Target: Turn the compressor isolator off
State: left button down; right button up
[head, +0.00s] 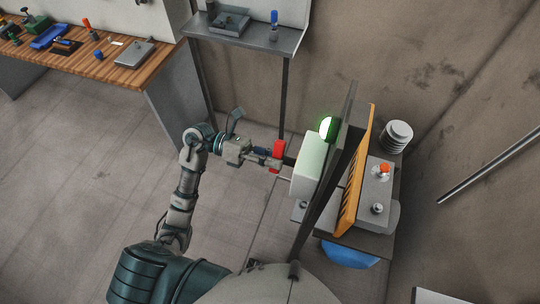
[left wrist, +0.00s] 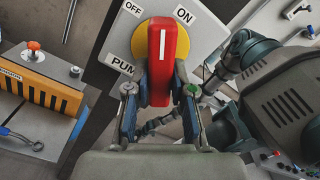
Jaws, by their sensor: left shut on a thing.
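The isolator's red handle (left wrist: 162,60) has a white stripe and sits on a yellow disc (left wrist: 183,45) in the left wrist view. The stripe points up in that picture, between an OFF label (left wrist: 132,9) at upper left and an ON label (left wrist: 184,15) at upper right. A third label (left wrist: 122,66) reads "PUM", its rest hidden. My left gripper (left wrist: 161,92) is shut on the handle, one finger on each side. In the head view the left gripper (head: 267,156) reaches right to the red handle (head: 278,150) on the pale box (head: 308,165). My right gripper is out of view.
A green lamp (head: 327,129) glows above the box. Behind its dark panel stands a unit with an orange-and-black striped plate (head: 356,170) and an orange-red button (head: 384,169). A grey shelf (head: 245,35) and wooden bench (head: 130,75) stand at the back; open floor lies left.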

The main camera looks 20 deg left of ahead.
pick_arm(q)
jog(key=n+p, duration=0.1)
jog(key=n, duration=0.1)
jog(key=n+p, duration=0.2)
jog(key=n, duration=0.1)
jog(key=shift+s+r+n, duration=0.15)
jog(key=shift+r+n, duration=0.05)
jog(key=shift+n, duration=0.1)
jog(key=n+p, duration=0.3)
jog(key=n, duration=0.1)
jog(key=shift+p, duration=0.3)
jog(key=shift+n+p, duration=0.75)
jog(key=shift+n, duration=0.15)
jog(key=shift+f, duration=0.1)
